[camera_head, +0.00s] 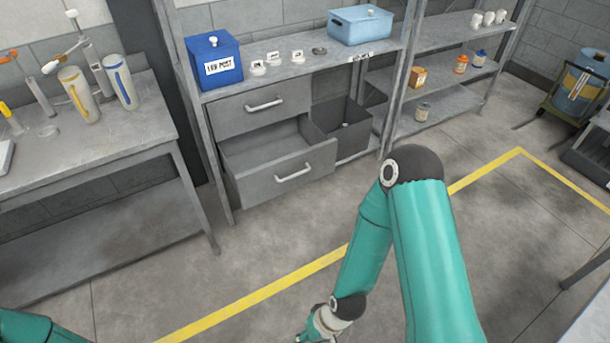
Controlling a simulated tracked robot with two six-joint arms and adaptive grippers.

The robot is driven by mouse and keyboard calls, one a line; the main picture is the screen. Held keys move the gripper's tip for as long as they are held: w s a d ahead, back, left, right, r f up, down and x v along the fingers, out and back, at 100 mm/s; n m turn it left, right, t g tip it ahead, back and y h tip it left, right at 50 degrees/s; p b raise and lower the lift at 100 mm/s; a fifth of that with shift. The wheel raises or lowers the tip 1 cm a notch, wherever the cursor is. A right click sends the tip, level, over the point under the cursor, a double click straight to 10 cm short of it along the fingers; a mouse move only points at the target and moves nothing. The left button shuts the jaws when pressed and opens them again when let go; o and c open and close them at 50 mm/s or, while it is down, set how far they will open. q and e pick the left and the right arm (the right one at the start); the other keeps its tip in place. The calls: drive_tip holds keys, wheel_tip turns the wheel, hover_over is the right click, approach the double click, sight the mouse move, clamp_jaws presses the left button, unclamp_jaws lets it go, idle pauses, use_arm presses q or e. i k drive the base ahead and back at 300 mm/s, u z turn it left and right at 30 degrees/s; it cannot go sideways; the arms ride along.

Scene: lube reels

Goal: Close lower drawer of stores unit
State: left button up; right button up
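The stores unit is a grey metal shelf unit with two drawers. The lower drawer (262,185) is pulled out toward me, its empty-looking inside showing, with a light bar handle (292,173) on its front. The upper drawer (230,117) above it is shut, with its own handle (265,106). Neither arm touches the drawer.
A dark open bin (348,130) stands right of the drawers. A blue box (213,62) and a light blue tub (360,26) stand on top. A workbench (110,130) is at left. The floor before the drawer is clear, crossed by a yellow line (270,290).

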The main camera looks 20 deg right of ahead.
sight(264, 163)
drive_tip(key=z, duration=0.05)
drive_tip(key=i, duration=0.95)
drive_tip(key=u, duration=0.1)
